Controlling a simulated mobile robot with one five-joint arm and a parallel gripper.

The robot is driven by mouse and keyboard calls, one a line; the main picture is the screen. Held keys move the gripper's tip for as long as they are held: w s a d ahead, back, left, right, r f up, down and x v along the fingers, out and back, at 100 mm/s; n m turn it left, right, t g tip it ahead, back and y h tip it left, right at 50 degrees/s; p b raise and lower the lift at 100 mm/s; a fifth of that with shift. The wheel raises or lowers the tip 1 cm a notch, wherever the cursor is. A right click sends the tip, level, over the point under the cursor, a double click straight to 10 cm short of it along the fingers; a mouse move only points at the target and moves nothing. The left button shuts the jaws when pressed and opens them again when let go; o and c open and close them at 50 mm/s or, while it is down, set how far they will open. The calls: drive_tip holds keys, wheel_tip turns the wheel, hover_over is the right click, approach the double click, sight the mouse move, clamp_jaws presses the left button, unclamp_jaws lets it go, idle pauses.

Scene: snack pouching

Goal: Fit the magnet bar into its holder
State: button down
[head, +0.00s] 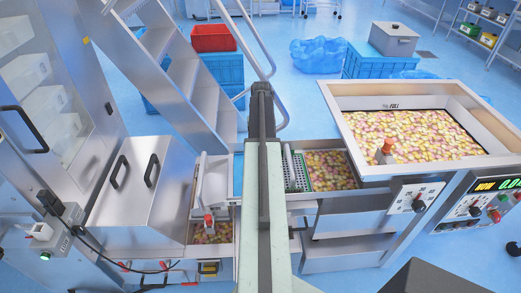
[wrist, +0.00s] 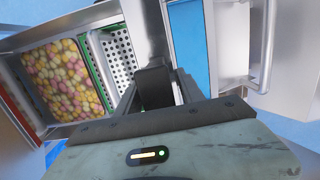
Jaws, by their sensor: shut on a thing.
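My gripper (wrist: 158,92) is at the centre of the wrist view, its fingers shut on a dark block. I take this block (wrist: 154,84) to be the grip end of the magnet bar; the rest of the bar is not clearly visible, hidden behind the block and fingers. In the head view my arm runs up the middle, and its dark end (head: 262,95) hides what is directly below. I cannot make out the holder for certain in either view.
A perforated steel plate (wrist: 118,55) lies beside a tray of pink and yellow sweets (wrist: 62,72). In the head view a large sweet-filled hopper (head: 360,92) stands right, a steel staircase (head: 190,75) left. A steel rail (wrist: 268,45) stands right in the wrist view.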

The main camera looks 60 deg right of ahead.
idle(0.3)
wheel_tip(320, 180, down, 6)
drive_tip(key=b, duration=0.5)
drive_tip(key=shift+b, duration=0.35)
drive_tip(key=shift+f+b, duration=1.9)
drive_tip(key=shift+b, duration=0.05)
idle(1.3)
drive_tip(key=c, duration=0.6)
unclamp_jaws()
drive_tip(key=shift+c, duration=0.2)
drive_tip(key=r+p, duration=0.7)
drive_tip(key=shift+w+d+r+p, duration=0.35)
drive_tip(key=shift+r+p, duration=0.05)
